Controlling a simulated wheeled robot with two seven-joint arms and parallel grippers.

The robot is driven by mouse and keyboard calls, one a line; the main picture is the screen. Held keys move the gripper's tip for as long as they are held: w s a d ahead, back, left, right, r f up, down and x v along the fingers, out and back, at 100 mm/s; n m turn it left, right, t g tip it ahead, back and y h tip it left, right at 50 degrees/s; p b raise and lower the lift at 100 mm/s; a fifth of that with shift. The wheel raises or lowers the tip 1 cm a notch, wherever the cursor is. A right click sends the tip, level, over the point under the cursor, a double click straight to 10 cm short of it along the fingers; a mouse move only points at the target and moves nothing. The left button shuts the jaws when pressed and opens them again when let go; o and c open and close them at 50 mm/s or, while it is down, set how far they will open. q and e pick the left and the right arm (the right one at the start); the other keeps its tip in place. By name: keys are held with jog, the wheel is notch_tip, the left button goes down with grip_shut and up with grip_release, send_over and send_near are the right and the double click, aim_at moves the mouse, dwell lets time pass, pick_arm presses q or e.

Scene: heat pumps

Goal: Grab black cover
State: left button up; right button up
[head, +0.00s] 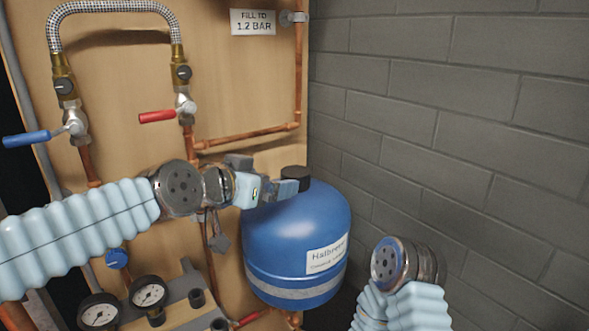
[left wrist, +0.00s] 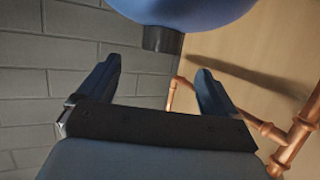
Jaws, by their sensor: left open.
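The black cover (head: 295,172) is a short dark cap on top of the blue tank (head: 290,240). My left gripper (head: 288,187) is open at the top of the tank, right by the cap, and partly overlaps it in the head view. In the left wrist view the cap (left wrist: 162,39) hangs from the blue tank (left wrist: 185,10) at the top. It lies ahead of the gap between the two open fingers of the left gripper (left wrist: 160,73), and nothing is held. My right arm shows at the lower right of the head view, but its gripper is not visible.
A grey block wall (head: 440,100) stands close on the right. Copper pipes (head: 245,136) run on the wooden board behind the tank. A red-handled valve (head: 160,116), a blue-handled valve (head: 30,138) and two gauges (head: 148,292) are on the left.

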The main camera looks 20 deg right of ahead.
aim_at(290, 174)
pick_arm(q)
jog(key=x, duration=0.6)
jog(key=p+x, duration=0.1)
jog(key=x, duration=0.1)
jog(key=p+x, duration=0.1)
jog(key=x, duration=0.2)
jog(key=shift+w+r, duration=0.15)
jog(key=shift+w, duration=0.2)
jog(key=c, duration=1)
jog(key=shift+r, duration=0.15)
